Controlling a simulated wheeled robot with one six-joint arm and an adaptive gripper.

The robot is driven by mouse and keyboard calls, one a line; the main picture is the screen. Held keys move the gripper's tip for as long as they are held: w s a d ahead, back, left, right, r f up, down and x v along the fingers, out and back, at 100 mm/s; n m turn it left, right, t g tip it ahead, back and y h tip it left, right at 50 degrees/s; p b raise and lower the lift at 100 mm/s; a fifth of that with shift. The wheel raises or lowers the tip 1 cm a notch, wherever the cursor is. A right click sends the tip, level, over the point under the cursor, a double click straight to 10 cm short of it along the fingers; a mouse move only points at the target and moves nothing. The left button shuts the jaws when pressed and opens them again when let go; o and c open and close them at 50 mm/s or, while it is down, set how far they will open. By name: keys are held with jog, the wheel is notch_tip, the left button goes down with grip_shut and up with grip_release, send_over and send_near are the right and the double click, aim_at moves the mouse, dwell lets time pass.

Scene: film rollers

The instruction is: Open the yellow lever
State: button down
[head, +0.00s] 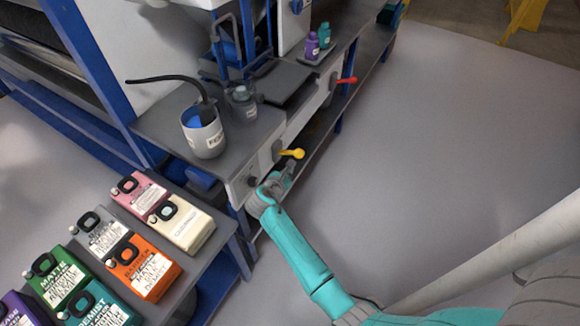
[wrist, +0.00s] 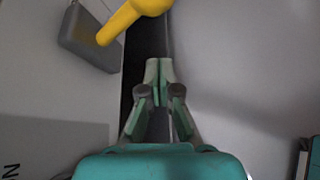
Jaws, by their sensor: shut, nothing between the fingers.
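The yellow lever (head: 293,153) sticks out from a grey block on the grey front panel of the bench. In the wrist view the yellow lever (wrist: 124,22) is at the top, slanting from the grey block (wrist: 88,42) up to a round end that the frame cuts off. My gripper (head: 290,168) is just below the lever in the head view. In the wrist view my gripper (wrist: 159,72) has its fingertips together with nothing between them. The lever shows beyond the fingertips and appears apart from them.
A red lever (head: 347,80) is farther along the same panel. A white pot (head: 204,136) with blue contents stands on the bench above. Several coloured containers, including an orange one (head: 150,275), stand on a table at lower left. The floor to the right is clear.

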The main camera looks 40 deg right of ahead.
jog(key=v, duration=0.7)
jog(key=shift+w, duration=0.15)
jog(key=s+a+f+m+t+y, duration=0.1)
jog(key=s+a+f+m+y, duration=0.15)
jog(key=s, duration=0.55)
jog(key=s+a+f+m+t+y, duration=0.2)
jog(key=s+a, duration=0.2)
jog(key=s, duration=0.3)
jog(key=s+a+f+m+t+y, duration=0.1)
jog(key=s+a+f+m+y, duration=0.2)
jog(key=s, duration=0.5)
jog(key=s+a+r+m+t+y, duration=0.1)
jog(key=s+a+r+m+t, duration=0.1)
jog(key=s+r+m, duration=0.4)
jog(key=s+a+r+m+t+y, duration=0.2)
jog(key=s+r+m, duration=0.4)
jog(key=s+r, duration=0.7)
notch_tip(320, 180, up, 4)
jog(key=shift+a+f+m+t, duration=0.15)
jog(key=shift+a+m+t, duration=0.3)
jog(key=shift+a, duration=0.55)
